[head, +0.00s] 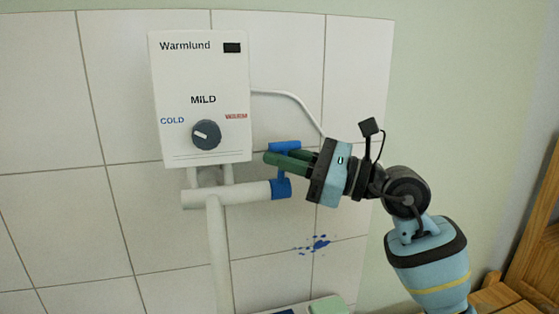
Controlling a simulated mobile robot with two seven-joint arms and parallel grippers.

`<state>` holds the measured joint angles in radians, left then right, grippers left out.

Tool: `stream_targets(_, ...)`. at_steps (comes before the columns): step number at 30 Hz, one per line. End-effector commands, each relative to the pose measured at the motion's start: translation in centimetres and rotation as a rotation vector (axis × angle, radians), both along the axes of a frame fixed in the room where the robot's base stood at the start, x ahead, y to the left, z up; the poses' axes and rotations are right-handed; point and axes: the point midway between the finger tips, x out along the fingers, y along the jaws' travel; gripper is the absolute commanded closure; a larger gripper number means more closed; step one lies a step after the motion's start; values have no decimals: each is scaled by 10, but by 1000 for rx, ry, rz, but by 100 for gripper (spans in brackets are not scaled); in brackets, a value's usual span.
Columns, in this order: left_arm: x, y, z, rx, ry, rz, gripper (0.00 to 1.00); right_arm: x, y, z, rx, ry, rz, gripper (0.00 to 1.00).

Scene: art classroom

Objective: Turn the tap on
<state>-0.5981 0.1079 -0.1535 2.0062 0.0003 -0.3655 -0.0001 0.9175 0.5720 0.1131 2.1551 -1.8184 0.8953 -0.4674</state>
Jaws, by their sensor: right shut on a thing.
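The tap is a white horizontal pipe (240,194) under the water heater, with a blue handle (282,189) at its right end. The handle's blue upper part shows above and behind the green fingers. My right gripper (278,159) reaches in from the right, with its fingers shut on the blue handle. The fingers hide the middle of the handle. My left gripper is not in view.
A white heater box (180,85) marked Warmlund, with a dark knob (206,134), hangs on the tiled wall above the tap. A white pipe (218,250) runs down from it. Blue paint spots (318,243) mark the tiles. Wooden furniture (535,240) stands at the right.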

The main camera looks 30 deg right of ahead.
Motion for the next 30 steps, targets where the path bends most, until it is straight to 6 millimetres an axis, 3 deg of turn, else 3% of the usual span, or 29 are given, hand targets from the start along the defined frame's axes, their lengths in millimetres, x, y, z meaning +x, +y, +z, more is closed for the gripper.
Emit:
stream_targets(4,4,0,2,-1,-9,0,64,0,0,0,-1,3,0,100)
stream_targets(5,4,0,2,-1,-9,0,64,0,0,0,-1,3,0,87)
stream_targets(9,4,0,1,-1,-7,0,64,0,0,0,-1,3,0,71)
stream_targets(20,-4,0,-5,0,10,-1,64,-4,-5,-3,0,5,-1,71)
stream_targets(30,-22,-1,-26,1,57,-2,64,-39,-39,-15,-3,9,-3,71)
